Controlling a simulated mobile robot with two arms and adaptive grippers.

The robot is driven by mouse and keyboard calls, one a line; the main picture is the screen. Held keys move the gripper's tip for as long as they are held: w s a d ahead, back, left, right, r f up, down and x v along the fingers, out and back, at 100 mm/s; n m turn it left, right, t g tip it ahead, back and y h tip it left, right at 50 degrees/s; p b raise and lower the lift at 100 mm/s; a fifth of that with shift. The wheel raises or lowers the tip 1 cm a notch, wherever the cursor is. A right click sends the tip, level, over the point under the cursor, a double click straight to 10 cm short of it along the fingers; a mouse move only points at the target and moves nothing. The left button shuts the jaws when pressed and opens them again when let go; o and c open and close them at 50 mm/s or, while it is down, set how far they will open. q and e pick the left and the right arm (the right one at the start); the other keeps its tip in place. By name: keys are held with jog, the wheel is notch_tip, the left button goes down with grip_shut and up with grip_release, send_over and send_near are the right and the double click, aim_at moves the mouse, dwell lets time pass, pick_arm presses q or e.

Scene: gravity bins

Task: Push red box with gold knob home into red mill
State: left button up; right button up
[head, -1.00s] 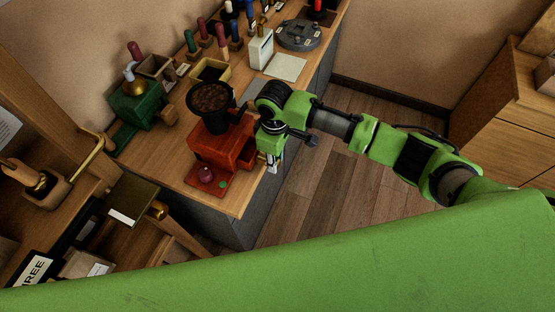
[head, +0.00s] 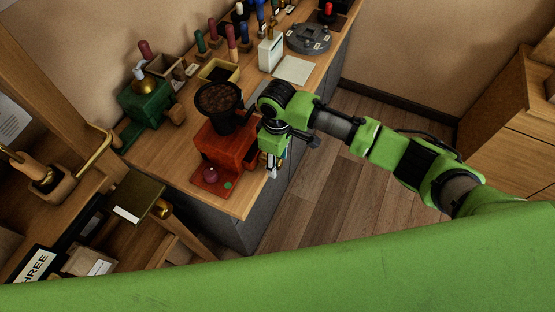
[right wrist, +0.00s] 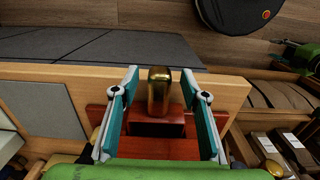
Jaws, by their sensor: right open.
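The red mill (head: 224,148) stands on the wooden counter in the head view, with a black hopper of dark beans on top and a red base plate in front. My right gripper (head: 273,168) hangs at the mill's right side, over the counter edge. In the right wrist view its teal fingers (right wrist: 160,100) are open and spread on either side of the gold knob (right wrist: 159,88), apart from it. The red box (right wrist: 157,127) shows below the knob, against the red mill body. How far the box stands out is hard to tell. My left gripper is not seen.
A green mill (head: 145,101) stands at the left on the counter. A yellowish tray (head: 219,72), a white container (head: 270,53) and several coloured-handled tools stand further back. Shelves (head: 105,205) are at the lower left. The floor (head: 330,190) right of the counter is clear.

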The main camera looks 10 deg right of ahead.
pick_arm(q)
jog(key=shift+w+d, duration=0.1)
pick_arm(e)
notch_tip(320, 180, up, 12)
jog(key=shift+f, duration=0.1)
